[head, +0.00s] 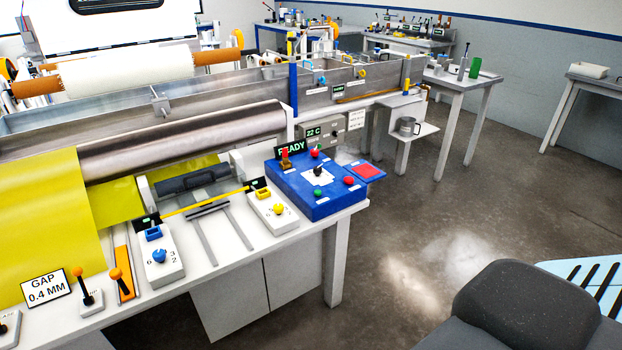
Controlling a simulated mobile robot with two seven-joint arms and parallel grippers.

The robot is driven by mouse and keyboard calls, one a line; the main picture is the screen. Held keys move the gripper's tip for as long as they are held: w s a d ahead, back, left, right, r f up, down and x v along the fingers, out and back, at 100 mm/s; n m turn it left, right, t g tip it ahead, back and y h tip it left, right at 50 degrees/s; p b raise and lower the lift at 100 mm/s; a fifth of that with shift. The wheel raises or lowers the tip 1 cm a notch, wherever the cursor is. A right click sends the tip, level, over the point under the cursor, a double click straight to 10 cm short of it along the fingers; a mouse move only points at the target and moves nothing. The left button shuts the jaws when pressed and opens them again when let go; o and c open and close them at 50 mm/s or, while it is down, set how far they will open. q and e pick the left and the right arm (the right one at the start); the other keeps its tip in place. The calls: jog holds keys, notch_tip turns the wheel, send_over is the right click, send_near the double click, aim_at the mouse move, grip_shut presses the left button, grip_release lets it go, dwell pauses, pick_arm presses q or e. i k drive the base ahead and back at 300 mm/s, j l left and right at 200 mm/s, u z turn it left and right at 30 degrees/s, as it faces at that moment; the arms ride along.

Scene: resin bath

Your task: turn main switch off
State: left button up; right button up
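A blue control box (302,204) stands on the right end of the white bench. On its top are a black knob (318,168) on a white plate, a red knob (316,153) behind it, an orange-red lever (286,158) at the back left, a red button (349,181) at the right and a green button (318,193) at the front. A sign behind it reads READY (298,147). I cannot read which control is the main switch, nor its position. Neither gripper shows in the head view.
Small white control boxes with a blue knob (159,256) and a yellow knob (278,209) stand along the bench front. Orange levers (117,274) are at the lower left. A steel roller (190,140) and long metal bath lie behind.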

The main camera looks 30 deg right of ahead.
aim_at(314, 153)
jog(key=i+l, duration=1)
jog(key=i, duration=0.25)
jog(key=z, duration=2.1)
